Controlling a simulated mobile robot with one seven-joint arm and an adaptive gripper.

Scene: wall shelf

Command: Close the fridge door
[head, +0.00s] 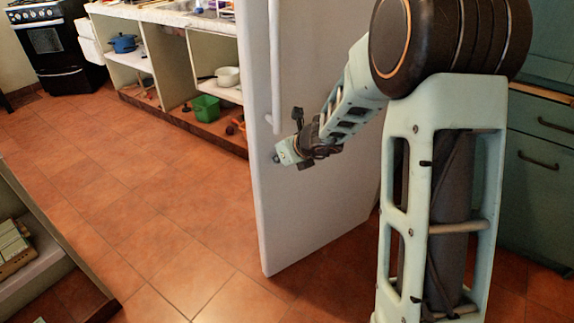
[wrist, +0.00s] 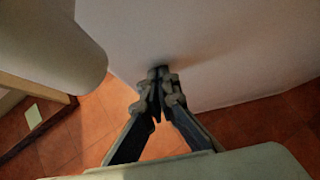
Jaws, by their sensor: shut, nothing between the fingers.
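The fridge door (head: 310,215) is a tall white panel with a long vertical handle (head: 275,65), standing swung out over the floor in the middle of the head view. My arm reaches across the door's face from the right, with its end near the door's left edge below the handle. My gripper (wrist: 158,75) is shut and empty in the wrist view. Its fingertips are at or very close to a pale panel (wrist: 230,60), which looks like the door; contact cannot be told. The fingers are not clear in the head view, and the fridge body is not visible.
Open shelves behind the door hold a blue pot (head: 123,43), a white bowl (head: 228,76) and a green bin (head: 205,108). A black stove (head: 50,45) stands at the far left. A low shelf (head: 40,265) is at the lower left. The tiled floor (head: 150,200) between is clear.

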